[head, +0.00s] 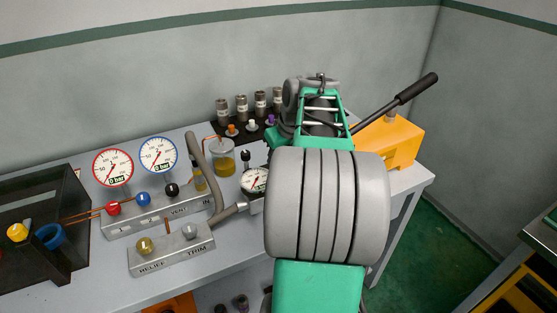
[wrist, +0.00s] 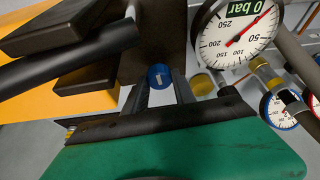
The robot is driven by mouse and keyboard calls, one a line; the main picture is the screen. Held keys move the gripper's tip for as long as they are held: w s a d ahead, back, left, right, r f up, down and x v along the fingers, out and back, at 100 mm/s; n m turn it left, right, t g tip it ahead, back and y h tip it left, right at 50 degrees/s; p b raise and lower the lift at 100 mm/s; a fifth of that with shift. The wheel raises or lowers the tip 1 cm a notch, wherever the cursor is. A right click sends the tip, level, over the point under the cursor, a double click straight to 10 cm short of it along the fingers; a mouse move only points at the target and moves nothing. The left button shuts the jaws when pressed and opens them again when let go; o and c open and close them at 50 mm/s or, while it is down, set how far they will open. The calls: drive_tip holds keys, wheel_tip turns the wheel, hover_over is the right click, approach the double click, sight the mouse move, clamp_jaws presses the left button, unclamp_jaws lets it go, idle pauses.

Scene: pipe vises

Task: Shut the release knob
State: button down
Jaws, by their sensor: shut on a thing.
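A blue round knob with a small pale mark, which I take for the release knob (wrist: 160,75), shows in the middle of the wrist view. My gripper (wrist: 157,86) has its dark fingers on either side of this knob and is shut on it. The orange pump (head: 405,140) stands at the right end of the bench in the head view, its black-gripped lever (head: 415,88) pointing up to the right. My green and grey arm hides the gripper, the knob and the pump's left part in the head view. Which way the knob is turned cannot be told.
A pressure gauge (wrist: 238,30) reading 0 bar sits close to the right of the gripper in the wrist view. Left on the bench (head: 90,295) are a valve manifold (head: 165,215), a RELIEF/TRIM block (head: 170,248) and a grey hose (head: 203,165). Several small bottles stand at the back.

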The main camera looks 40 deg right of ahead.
drive_tip(key=shift+r+m, duration=0.1)
drive_tip(key=shift+m, duration=0.4)
drive_tip(key=c, duration=1)
unclamp_jaws()
drive_tip(key=v, duration=0.7)
drive_tip(key=shift+a+r, duration=0.2)
drive_tip(key=shift+r, duration=0.15)
